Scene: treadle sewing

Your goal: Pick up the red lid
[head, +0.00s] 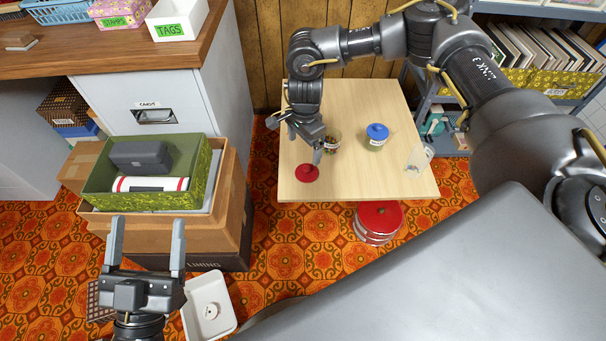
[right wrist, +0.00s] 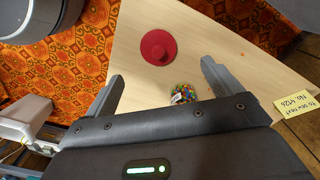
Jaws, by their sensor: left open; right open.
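The red lid (head: 307,173) lies flat on the pale wooden table, near its front left corner. It is round with a small knob, and in the right wrist view the lid (right wrist: 158,47) shows whole, beyond the fingertips. My right gripper (head: 295,141) is above the table just behind the lid, apart from it. My left gripper (head: 148,222) is open and empty at the lower left, in front of the stacked boxes.
An open jar of coloured bits (head: 333,142) stands close beside my right gripper, also in the right wrist view (right wrist: 183,94). A red round tin (head: 379,222) sits below the table's front edge.

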